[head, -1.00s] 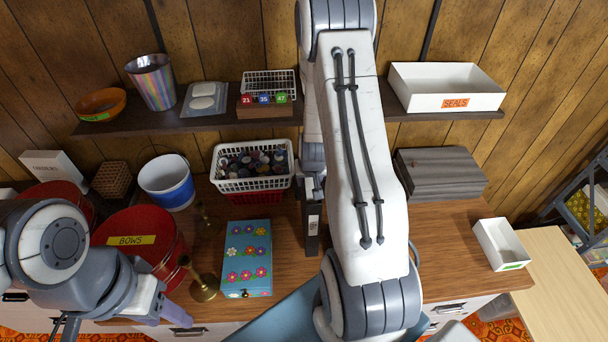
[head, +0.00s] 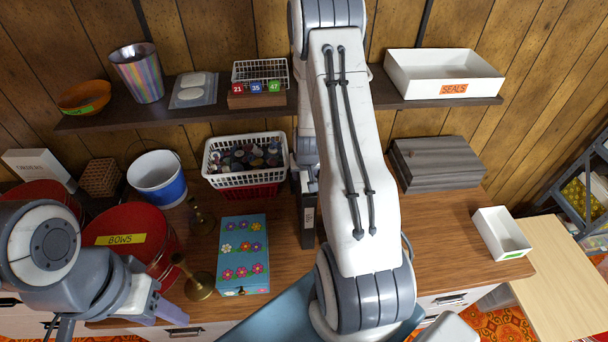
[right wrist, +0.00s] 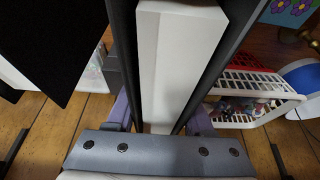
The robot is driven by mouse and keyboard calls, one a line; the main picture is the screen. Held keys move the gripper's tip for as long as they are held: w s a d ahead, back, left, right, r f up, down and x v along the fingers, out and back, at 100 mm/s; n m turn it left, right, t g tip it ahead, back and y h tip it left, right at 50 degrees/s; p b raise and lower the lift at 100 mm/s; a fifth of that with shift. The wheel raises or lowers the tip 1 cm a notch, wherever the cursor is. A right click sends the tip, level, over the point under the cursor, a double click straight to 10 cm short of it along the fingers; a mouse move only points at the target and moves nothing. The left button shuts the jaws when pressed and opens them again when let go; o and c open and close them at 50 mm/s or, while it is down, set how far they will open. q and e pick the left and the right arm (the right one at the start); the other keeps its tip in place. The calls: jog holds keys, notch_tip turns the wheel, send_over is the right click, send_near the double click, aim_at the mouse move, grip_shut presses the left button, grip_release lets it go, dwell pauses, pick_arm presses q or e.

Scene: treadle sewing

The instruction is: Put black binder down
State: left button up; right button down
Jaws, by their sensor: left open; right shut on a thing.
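The black binder (head: 307,228) stands upright over the wooden counter, left of my right arm in the head view, with a pale label on its spine. Its white page block (right wrist: 180,60) between dark covers fills the middle of the right wrist view. My right gripper (right wrist: 160,118) is shut on the binder, one purple finger on each side. I cannot tell whether the binder's bottom touches the counter. My left gripper (head: 166,312) is open and empty at the lower left, in front of the red bows tin (head: 160,250).
A flowered blue box (head: 244,256) and brass bells (head: 198,284) are left of the binder. A white basket (head: 245,180) of spools sits behind them. Grey boxes (head: 438,163) lie right of my arm. A white tray (head: 500,233) is at the right edge. Counter between is bare.

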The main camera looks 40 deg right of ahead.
aim_at(306, 175)
jog(key=shift+c, duration=1.4)
grip_release()
jog(key=v, duration=0.6)
jog(key=shift+r, duration=0.15)
jog(key=p+v, duration=0.3)
jog(key=v, duration=0.1)
jog(key=shift+s+r, duration=0.1)
jog(key=shift+r, duration=0.3)
jog(key=shift+s+a+r, duration=0.25)
jog(key=shift+s+r, duration=0.05)
jog(key=shift+r, duration=0.25)
